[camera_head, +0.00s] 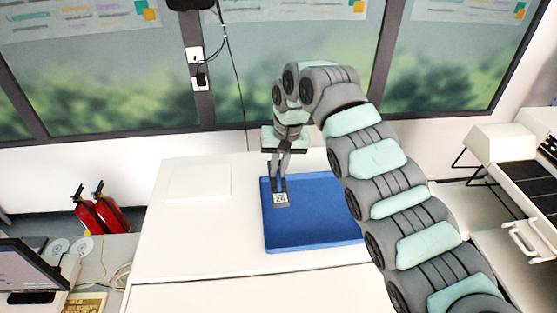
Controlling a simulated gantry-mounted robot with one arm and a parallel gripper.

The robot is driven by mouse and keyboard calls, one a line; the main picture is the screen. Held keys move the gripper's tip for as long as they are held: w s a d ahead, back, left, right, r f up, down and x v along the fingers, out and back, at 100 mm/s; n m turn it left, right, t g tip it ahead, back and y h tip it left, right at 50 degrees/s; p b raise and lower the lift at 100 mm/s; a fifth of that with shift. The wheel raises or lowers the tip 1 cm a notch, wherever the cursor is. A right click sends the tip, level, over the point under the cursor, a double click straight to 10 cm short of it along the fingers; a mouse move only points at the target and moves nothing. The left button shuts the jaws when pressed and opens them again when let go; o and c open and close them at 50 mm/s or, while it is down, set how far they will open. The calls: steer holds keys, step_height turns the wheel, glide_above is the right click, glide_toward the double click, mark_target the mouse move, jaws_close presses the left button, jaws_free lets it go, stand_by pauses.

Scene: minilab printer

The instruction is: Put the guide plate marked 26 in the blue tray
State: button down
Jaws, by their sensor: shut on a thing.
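The guide plate marked 26 (281,199) is a small pale square with a dark edge, its number facing the camera. My gripper (279,189) points down and is shut on the plate. The blue tray (310,232) lies on the white cabinet top. In the head view the plate appears over the left part of the tray; I cannot tell whether it touches the tray floor. My arm hides the tray's right side.
The white cabinet top (190,235) is clear left of the tray, apart from a flat white panel (196,181). A printer machine (520,160) stands at the right. A monitor (30,270) and red extinguishers (100,213) are at the left.

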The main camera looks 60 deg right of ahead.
step_height(320, 180, down, 4)
steer(key=shift+f+b, duration=0.1)
steer(key=shift+b, duration=0.4)
steer(key=shift+f+b, duration=1.55)
steer(key=shift+b, duration=0.05)
steer(key=c, duration=1.7)
jaws_free()
steer(key=shift+f, duration=0.1)
steer(key=o, duration=0.3)
steer(key=r, duration=0.3)
steer(key=s+r+b, duration=0.1)
steer(key=r, duration=0.3)
steer(key=r+b, duration=0.1)
steer(key=r, duration=0.3)
steer(key=shift+s, duration=0.4)
steer(key=shift+a, duration=0.15)
